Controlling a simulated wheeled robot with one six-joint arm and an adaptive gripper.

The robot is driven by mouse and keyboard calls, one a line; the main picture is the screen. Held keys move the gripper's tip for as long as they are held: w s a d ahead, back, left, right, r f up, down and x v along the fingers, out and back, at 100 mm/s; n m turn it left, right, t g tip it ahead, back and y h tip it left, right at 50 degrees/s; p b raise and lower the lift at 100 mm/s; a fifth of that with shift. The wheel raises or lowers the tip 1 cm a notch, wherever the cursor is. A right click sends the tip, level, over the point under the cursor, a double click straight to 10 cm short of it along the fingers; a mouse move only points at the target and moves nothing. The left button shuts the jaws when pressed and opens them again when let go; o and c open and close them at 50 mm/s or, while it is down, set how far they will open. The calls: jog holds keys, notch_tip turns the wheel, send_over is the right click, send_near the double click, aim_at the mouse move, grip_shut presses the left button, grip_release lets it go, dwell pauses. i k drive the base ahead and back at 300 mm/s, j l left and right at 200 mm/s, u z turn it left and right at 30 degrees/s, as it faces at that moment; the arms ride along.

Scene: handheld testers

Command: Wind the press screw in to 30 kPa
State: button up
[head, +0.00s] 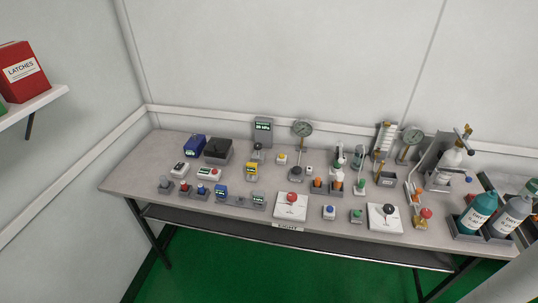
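A grey box (263,131) with a lit green-on-dark display stands at the back of the bench, left of centre. Its display seems to end in kPa; the number is too small to read surely. A small device with a dark round top (258,150) stands just in front of it. I cannot tell whether this is the press screw. A round dial gauge on a stand (302,129) is to its right, and another dial gauge (413,136) stands farther right; neither needle can be read. My gripper is not in view.
The long grey bench (135,180) is crowded with small testers. A dark box (218,151) and a blue device (194,145) stand at its back left. A teal bottle (477,214) and a grey bottle (511,216) stand at the right end. A wall shelf (33,107) holds a red LATCHES box (21,72).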

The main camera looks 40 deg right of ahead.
aim_at(258, 146)
jog(key=i+j+z, duration=0.2)
jog(key=j+z, duration=0.2)
jog(key=j, duration=0.2)
jog(key=i+j+z, duration=0.1)
jog(key=j+z, duration=0.3)
jog(key=j, duration=0.25)
jog(key=j+z, duration=0.45)
jog(key=j, duration=0.2)
